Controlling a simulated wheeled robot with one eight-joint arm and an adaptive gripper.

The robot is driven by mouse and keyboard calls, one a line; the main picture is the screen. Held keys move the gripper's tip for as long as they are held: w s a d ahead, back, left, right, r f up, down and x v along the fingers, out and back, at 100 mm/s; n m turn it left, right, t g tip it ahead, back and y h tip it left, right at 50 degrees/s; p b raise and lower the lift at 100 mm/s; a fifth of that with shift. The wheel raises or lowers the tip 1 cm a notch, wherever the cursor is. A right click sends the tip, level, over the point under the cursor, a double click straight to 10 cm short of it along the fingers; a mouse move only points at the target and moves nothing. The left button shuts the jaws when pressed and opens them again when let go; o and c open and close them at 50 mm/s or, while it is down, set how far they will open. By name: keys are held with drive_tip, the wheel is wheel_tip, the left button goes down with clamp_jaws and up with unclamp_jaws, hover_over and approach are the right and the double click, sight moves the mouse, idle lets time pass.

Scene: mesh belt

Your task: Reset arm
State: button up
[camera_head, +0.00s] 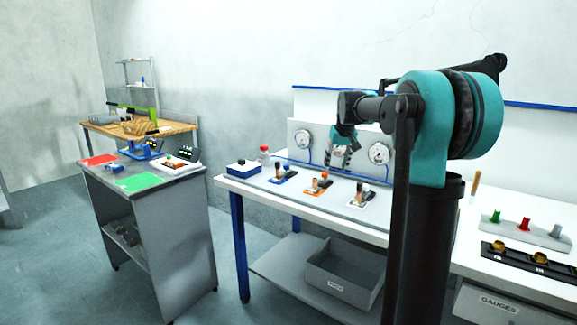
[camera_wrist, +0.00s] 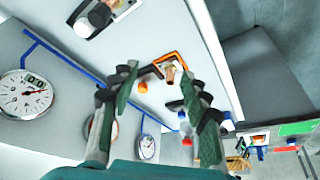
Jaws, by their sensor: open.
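My gripper (camera_head: 340,160) is in the air over the back part of the white workbench (camera_head: 232,181), in front of the gauge panel (camera_head: 349,135). In the wrist view my gripper (camera_wrist: 156,86) shows two dark green fingers spread apart, with nothing between them. Beyond the fingertips, an orange-framed fixture (camera_wrist: 172,57) lies on the bench, clear of the fingers. My arm rises at the right of the head view and hides part of the bench and wall.
Fixtures with blue (camera_head: 283,180), orange (camera_head: 318,188) and white (camera_head: 361,202) bases stand along the bench. Two dial gauges (camera_head: 303,140) (camera_head: 379,153) are on the panel. A grey bin (camera_head: 340,270) sits below. A grey cart (camera_head: 160,238) stands left, with floor between.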

drive_tip(key=s+f, duration=0.9)
drive_tip(key=s, duration=0.3)
drive_tip(key=s+d+f+m, duration=0.1)
drive_tip(key=s+f, duration=0.8)
drive_tip(key=s, duration=0.4)
drive_tip(key=s+f, duration=0.9)
drive_tip(key=s, duration=0.4)
drive_tip(key=shift+s+d+f+m+h, duration=0.2)
drive_tip(key=shift+s+d+m+h, duration=0.05)
drive_tip(key=shift+m+h, duration=0.15)
